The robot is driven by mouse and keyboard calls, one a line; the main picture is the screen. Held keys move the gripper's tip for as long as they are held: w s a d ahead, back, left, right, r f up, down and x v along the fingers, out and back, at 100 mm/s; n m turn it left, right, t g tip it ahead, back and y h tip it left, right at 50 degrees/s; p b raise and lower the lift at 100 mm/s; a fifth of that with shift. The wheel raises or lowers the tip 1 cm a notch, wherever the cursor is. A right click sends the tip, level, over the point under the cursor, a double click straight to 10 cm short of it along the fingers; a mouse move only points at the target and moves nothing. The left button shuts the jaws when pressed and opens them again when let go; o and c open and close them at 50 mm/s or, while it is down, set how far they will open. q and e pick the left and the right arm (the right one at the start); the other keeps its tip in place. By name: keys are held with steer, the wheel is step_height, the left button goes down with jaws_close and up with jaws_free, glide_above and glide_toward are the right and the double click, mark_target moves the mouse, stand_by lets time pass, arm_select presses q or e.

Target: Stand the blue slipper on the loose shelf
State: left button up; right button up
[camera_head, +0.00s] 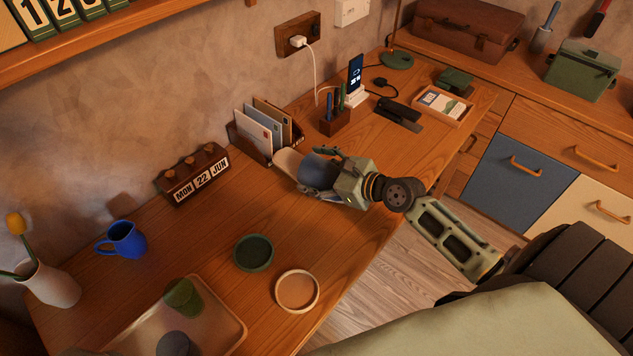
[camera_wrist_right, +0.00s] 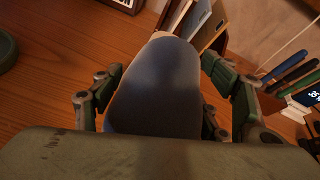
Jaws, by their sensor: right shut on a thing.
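The blue slipper (camera_head: 318,170) is in my right gripper (camera_head: 322,172), over the wooden desk, just in front of a letter rack. Its pale sole end (camera_head: 287,161) points to the left. In the right wrist view the dark blue upper of the slipper (camera_wrist_right: 158,85) lies between the two fingers (camera_wrist_right: 165,95), which are shut on it. I cannot tell whether the slipper touches the desk. A wooden wall shelf (camera_head: 110,38) crosses the top left; I cannot tell whether it is the loose shelf. My left gripper is not in view.
The letter rack (camera_head: 262,135), a pen block (camera_head: 335,121) and a phone stand (camera_head: 355,97) stand along the wall. A date block (camera_head: 193,177), blue mug (camera_head: 125,240), vase (camera_head: 48,285), green dish (camera_head: 253,252), round coaster (camera_head: 297,291) and tray (camera_head: 232,325) occupy the desk's left part.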

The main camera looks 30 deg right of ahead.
step_height(320, 180, down, 4)
steer(key=shift+f+b, duration=0.1)
steer(key=shift+b, duration=0.65)
steer(key=o, duration=1.2)
